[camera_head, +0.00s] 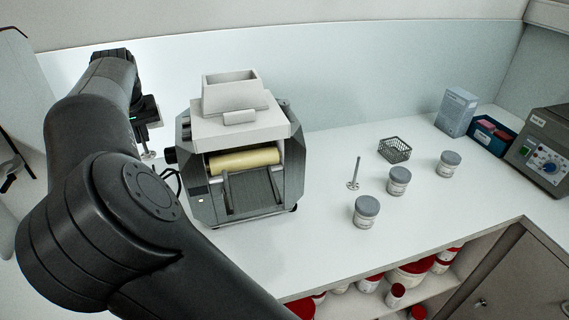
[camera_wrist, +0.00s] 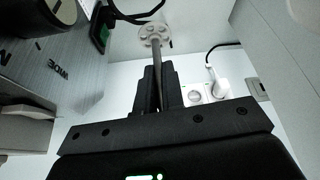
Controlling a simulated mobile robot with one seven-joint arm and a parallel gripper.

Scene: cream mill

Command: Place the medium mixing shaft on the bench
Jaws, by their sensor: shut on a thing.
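My gripper (camera_wrist: 158,90) is shut on the rod of a mixing shaft (camera_wrist: 155,36), which ends in a pale disc with holes. In the head view my gripper (camera_head: 147,110) is left of the mill, and the held shaft's disc (camera_head: 148,155) hangs below it, close to the bench; I cannot tell if it touches. A second metal shaft (camera_head: 356,174) stands upright on its disc on the white bench (camera_head: 315,235), right of the mill. The frames do not settle which shaft is the medium one.
The cream mill (camera_head: 240,135) stands just right of my gripper. Several grey-lidded jars, including one jar (camera_head: 366,211), and a wire basket (camera_head: 395,149) stand on the right. A blue-white box (camera_head: 456,111) and grey device (camera_head: 545,145) are at far right. Front bench is clear.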

